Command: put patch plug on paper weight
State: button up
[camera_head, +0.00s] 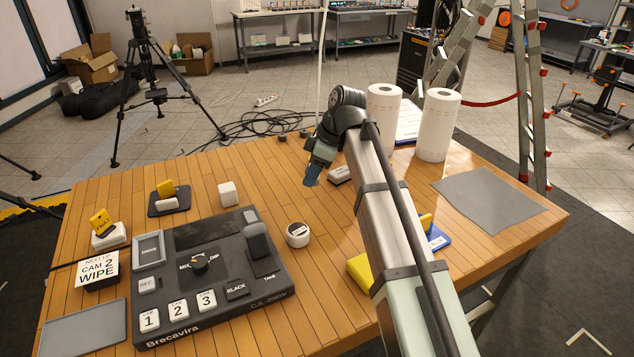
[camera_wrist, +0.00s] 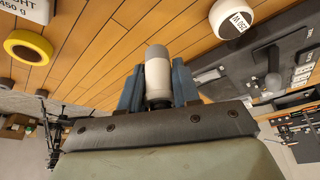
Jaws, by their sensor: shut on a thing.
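My gripper (camera_head: 312,176) hangs over the back middle of the table, its blue fingers pointing down. In the wrist view my gripper (camera_wrist: 157,82) is shut on the patch plug (camera_wrist: 157,68), a grey-and-white cylinder that sticks out past the fingers. The plug cannot be made out in the head view. A pale block with dark lettering, apparently the paper weight (camera_head: 340,174), lies just right of the gripper, partly beside my arm. In the wrist view the paper weight (camera_wrist: 22,8) shows at the top left corner, cut off, with "450 g" on it, apart from the plug.
A round white pot (camera_head: 298,236) and a dark switcher console (camera_head: 255,296) stand in front and left. Two paper rolls (camera_head: 431,130) stand behind my arm. A grey mat (camera_head: 488,203) lies at right. A yellow ring (camera_wrist: 28,47) shows near the weight.

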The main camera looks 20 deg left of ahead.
jog(key=w+d, duration=0.2)
jog(key=w, duration=0.1)
notch_tip(320, 180, up, 4)
jog(key=m+t, duration=0.1)
jog(key=m, duration=0.1)
send_over(339, 170)
jog(key=shift+m, duration=0.3)
jog(key=shift+f, duration=5)
jog(key=shift+f, duration=0.1)
jog(key=o, duration=1)
jog(key=shift+o, duration=0.2)
jog(key=v, duration=1.2)
jog(key=shift+d, duration=0.1)
